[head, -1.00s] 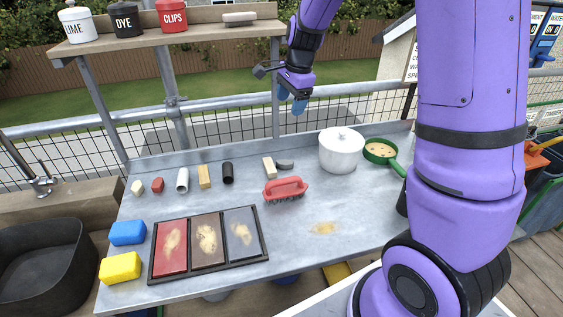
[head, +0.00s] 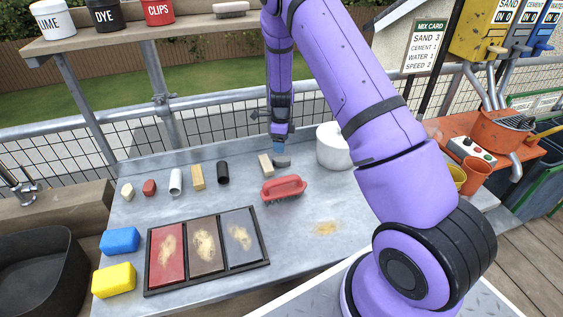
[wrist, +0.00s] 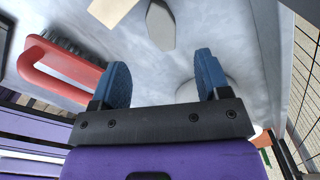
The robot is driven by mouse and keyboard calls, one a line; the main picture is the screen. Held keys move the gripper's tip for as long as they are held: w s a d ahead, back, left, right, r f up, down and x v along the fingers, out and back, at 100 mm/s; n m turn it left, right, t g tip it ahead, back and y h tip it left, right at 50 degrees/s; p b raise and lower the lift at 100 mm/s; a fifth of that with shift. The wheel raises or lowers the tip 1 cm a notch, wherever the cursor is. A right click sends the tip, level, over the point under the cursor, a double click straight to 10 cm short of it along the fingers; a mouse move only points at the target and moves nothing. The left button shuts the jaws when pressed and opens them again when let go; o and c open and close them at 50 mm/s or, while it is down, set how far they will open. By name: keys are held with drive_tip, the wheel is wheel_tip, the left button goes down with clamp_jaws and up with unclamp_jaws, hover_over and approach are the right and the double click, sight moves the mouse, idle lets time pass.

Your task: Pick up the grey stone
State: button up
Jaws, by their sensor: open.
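A small dark grey stone (head: 283,163) lies on the metal worktop (head: 330,197), just right of a pale tan block (head: 265,165). In the wrist view the stone (wrist: 160,26) is a long faceted piece beyond the fingertips, slightly left of centre, with the tan block (wrist: 112,8) to its left. My gripper (head: 279,147) is above and just behind the stone in the head view, pointing down. In the wrist view my gripper (wrist: 163,78) has its two blue fingers apart with nothing between them. The stone is apart from the fingers.
A red-handled brush (head: 284,188) lies in front of the stone. A white pot (head: 332,147) stands to its right, partly behind my arm. A light grey block (head: 230,9) lies on the shelf.

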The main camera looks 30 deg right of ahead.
sight(282, 159)
drive_tip(key=f, duration=0.9)
drive_tip(key=shift+d, duration=0.2)
drive_tip(key=shift+r, duration=0.1)
drive_tip(key=shift+c, duration=0.3)
drive_tip(key=c, duration=1)
